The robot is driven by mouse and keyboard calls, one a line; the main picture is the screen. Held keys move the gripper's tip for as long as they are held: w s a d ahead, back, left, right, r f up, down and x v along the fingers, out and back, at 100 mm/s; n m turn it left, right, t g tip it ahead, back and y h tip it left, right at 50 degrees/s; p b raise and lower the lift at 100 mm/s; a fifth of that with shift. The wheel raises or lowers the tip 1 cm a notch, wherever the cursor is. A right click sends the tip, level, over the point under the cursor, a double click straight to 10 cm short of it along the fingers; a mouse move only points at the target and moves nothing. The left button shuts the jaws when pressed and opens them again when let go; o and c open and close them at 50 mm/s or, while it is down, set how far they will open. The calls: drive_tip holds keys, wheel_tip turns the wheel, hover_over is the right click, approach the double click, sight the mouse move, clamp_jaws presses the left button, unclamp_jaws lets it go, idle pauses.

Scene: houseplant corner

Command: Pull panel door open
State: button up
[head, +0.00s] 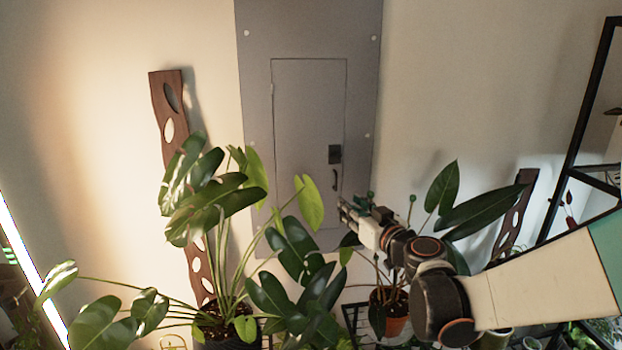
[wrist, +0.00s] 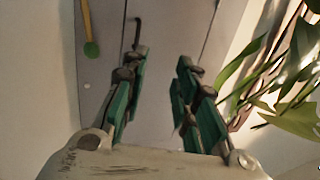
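The grey panel door (head: 305,120) is set in a larger grey panel (head: 255,40) on the wall and looks closed. It has a dark latch (head: 335,154) and a small dark curved handle (head: 334,180) below it, near its right edge. My gripper (head: 345,212) is just below and to the right of the handle in the head view. In the wrist view my gripper (wrist: 163,58) is open, its green-padded fingers apart with nothing between them. The handle (wrist: 137,32) shows just beyond the left fingertip there, apparently not held. The exact gap in depth is unclear.
A large leafy potted plant (head: 215,195) stands at left, its leaves overlapping the panel's lower left. A smaller plant in an orange pot (head: 398,322) stands below my arm. A dark-framed shelf (head: 580,130) is at right. The wall above my gripper is clear.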

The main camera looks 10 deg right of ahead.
drive_tip(key=w+d+t+h, duration=0.1)
drive_tip(key=w+d, duration=0.1)
drive_tip(key=d, duration=0.1)
approach(339, 183)
drive_tip(key=w+a+r, duration=0.2)
drive_tip(key=w+a, duration=0.1)
drive_tip(key=w, duration=0.2)
drive_tip(key=shift+w+m+b, duration=0.15)
drive_tip(key=shift+m+b, duration=0.15)
drive_tip(key=shift+b, duration=0.15)
drive_tip(key=shift+a, duration=0.1)
clamp_jaws()
